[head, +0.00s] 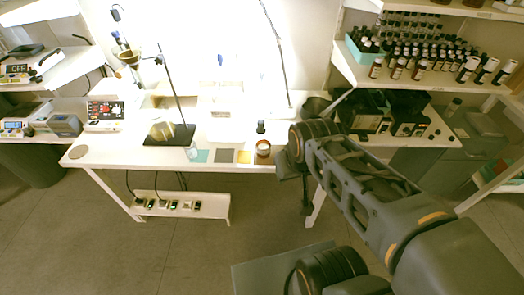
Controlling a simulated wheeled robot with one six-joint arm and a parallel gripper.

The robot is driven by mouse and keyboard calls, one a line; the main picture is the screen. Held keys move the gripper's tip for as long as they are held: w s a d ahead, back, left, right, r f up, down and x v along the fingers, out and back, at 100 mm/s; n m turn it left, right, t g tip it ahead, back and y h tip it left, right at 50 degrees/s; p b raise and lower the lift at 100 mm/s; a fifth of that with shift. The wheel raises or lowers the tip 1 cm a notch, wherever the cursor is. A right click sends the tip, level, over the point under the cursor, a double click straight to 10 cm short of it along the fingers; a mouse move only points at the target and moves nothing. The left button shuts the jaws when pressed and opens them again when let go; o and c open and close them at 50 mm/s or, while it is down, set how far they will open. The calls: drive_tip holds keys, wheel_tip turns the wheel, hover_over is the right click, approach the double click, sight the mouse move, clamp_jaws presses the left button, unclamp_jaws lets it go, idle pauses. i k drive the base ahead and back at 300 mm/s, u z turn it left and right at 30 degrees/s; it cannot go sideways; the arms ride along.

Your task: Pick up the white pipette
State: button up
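I cannot make out the white pipette for certain. A pale stand (221,113) at the back of the white bench (115,152) has faint upright shapes and a small blue tip above it, washed out against the bright wall. My arm reaches in from the lower right, and its wrist end is at the bench's right part, to the right of the stand and apart from it. The gripper's fingers are not clear there; parts of the arm cover them and some of the bench.
A dark bottle (260,127) stands behind the jar. Shelves of brown bottles (420,69) are at right. The floor in front is mostly clear.

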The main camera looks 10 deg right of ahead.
sight(204, 57)
drive_tip(key=k, duration=0.4)
drive_tip(key=u, duration=0.95)
drive_tip(key=i, duration=1.25)
drive_tip(key=z, duration=0.15)
